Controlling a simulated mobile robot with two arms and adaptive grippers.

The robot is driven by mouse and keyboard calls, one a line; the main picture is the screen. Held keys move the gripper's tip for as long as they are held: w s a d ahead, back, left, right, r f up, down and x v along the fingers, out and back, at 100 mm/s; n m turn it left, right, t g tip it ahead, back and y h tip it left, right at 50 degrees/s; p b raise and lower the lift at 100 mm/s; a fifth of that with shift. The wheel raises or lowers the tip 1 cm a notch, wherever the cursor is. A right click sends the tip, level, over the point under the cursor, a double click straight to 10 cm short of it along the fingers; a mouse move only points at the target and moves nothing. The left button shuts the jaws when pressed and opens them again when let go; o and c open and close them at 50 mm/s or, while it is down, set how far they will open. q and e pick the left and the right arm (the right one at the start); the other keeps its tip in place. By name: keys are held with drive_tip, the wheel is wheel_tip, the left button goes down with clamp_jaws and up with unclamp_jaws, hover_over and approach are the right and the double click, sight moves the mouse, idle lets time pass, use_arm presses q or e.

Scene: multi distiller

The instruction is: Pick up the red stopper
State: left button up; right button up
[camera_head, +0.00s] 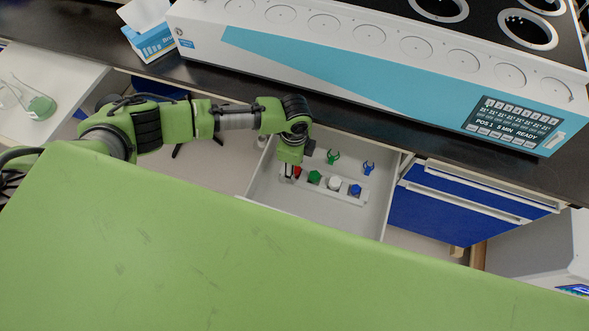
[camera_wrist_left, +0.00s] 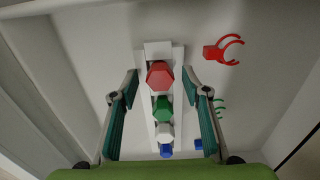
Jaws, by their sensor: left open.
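The red stopper (camera_wrist_left: 159,75) has a hexagonal top and stands at the end of a white rack (camera_wrist_left: 158,49) inside an open drawer. In the head view the red stopper (camera_head: 298,172) is partly hidden by my left gripper (camera_head: 290,176). In the left wrist view my left gripper (camera_wrist_left: 160,112) is open, one finger on each side of the stopper row. The fingers look apart from the red stopper. My right gripper is not in view.
Green (camera_wrist_left: 161,108), white (camera_wrist_left: 163,132) and blue (camera_wrist_left: 166,150) stoppers line up beside the red one. Red (camera_wrist_left: 224,50), green (camera_head: 333,157) and blue (camera_head: 368,168) clips lie in the drawer (camera_head: 330,217). Drawer walls stand close around. The distiller (camera_head: 330,55) sits on the counter above.

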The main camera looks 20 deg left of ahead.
use_arm(q)
drive_tip(key=c, duration=0.8)
